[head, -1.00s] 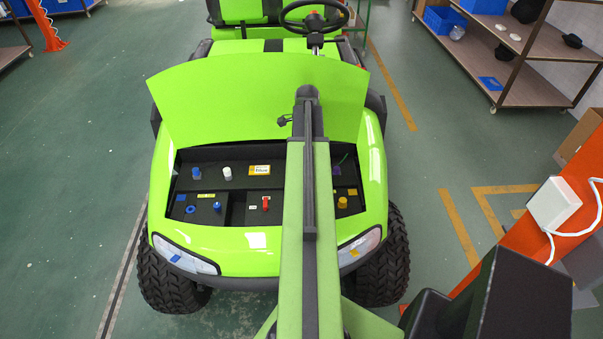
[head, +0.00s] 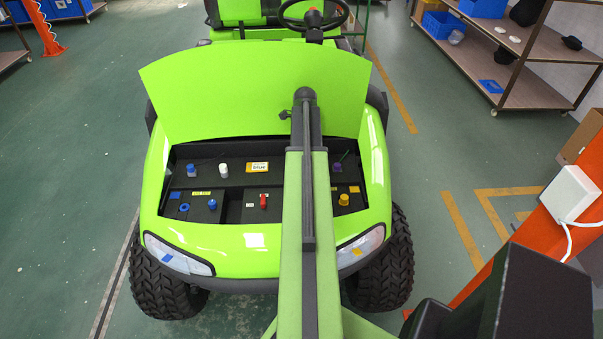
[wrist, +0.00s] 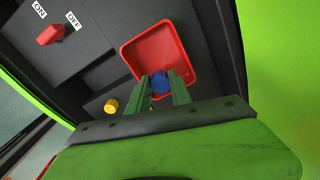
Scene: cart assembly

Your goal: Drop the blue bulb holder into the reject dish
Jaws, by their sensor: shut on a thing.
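The blue bulb holder (wrist: 160,82) is between the two green fingers of my gripper (wrist: 165,90) in the wrist view, and they are shut on it. The red square reject dish (wrist: 142,46) lies just beyond the fingertips on the dark panel. In that view the holder overlaps the dish's near part; the gap in height between them cannot be told. In the head view my arm hides the dish, the held holder and the fingers.
The dark bay under the raised green hood (head: 255,95) holds a red ON/OFF switch (wrist: 50,34), a yellow knob (wrist: 111,106), a white knob (head: 223,170) and several blue parts, one at its left (head: 191,170). A green body wall (wrist: 285,60) stands right in the wrist view.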

